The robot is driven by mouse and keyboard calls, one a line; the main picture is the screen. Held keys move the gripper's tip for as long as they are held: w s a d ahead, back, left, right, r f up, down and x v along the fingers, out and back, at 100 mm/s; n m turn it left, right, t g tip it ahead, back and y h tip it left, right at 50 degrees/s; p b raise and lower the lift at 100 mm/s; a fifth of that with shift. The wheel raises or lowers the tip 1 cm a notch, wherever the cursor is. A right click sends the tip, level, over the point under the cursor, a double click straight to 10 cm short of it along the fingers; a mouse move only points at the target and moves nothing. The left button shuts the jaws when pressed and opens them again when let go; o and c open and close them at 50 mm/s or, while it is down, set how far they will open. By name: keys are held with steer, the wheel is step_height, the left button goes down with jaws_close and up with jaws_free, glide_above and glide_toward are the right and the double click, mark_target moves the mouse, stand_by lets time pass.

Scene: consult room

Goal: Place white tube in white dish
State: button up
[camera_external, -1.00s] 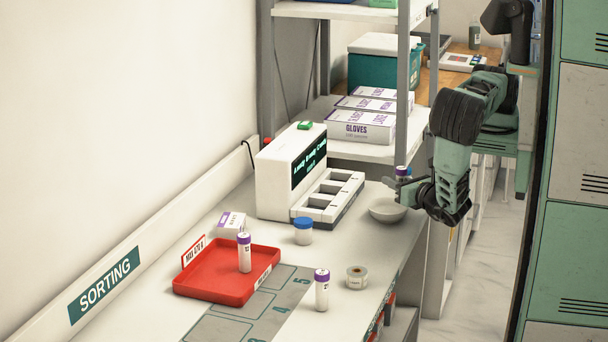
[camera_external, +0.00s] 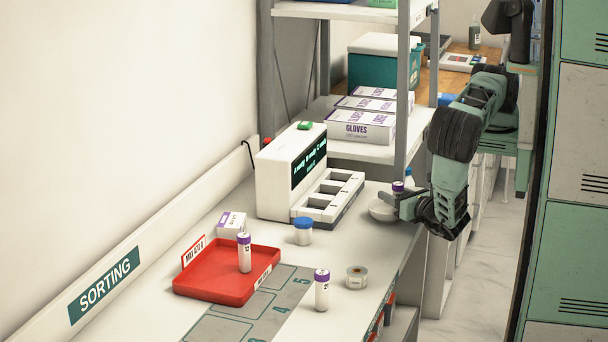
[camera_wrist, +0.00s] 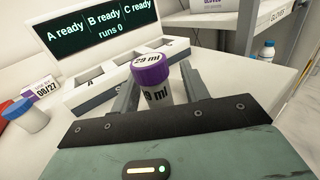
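The fingers look spread, with a narrow gap on each side of the tube. The tube's lower end is hidden, so its contact with the dish cannot be seen. The dish does not show clearly in the wrist view.
A white analyser (camera_external: 290,172) with slots stands behind the dish. A blue-lidded jar (camera_external: 303,231), a label roll (camera_external: 356,277), another purple-capped tube (camera_external: 322,290) and a red tray (camera_external: 215,294) holding a tube are on the bench. A shelf post (camera_external: 403,100) rises nearby.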

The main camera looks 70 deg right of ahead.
steer(key=shift+r, duration=0.3)
steer(key=b+v, duration=0.4)
steer(key=v, duration=0.7)
step_height(320, 180, up, 9)
steer(key=s+a+m+g+y, duration=0.1)
steer(key=s+m+g+y, duration=0.15)
steer(key=m+g, duration=1.25)
steer(key=w+a+r+m+y, duration=0.3)
steer(key=w+r+m+y, duration=0.2)
steer(key=r+y, duration=0.3)
steer(key=shift+r+m, duration=0.7)
steer(key=shift+r, duration=0.2)
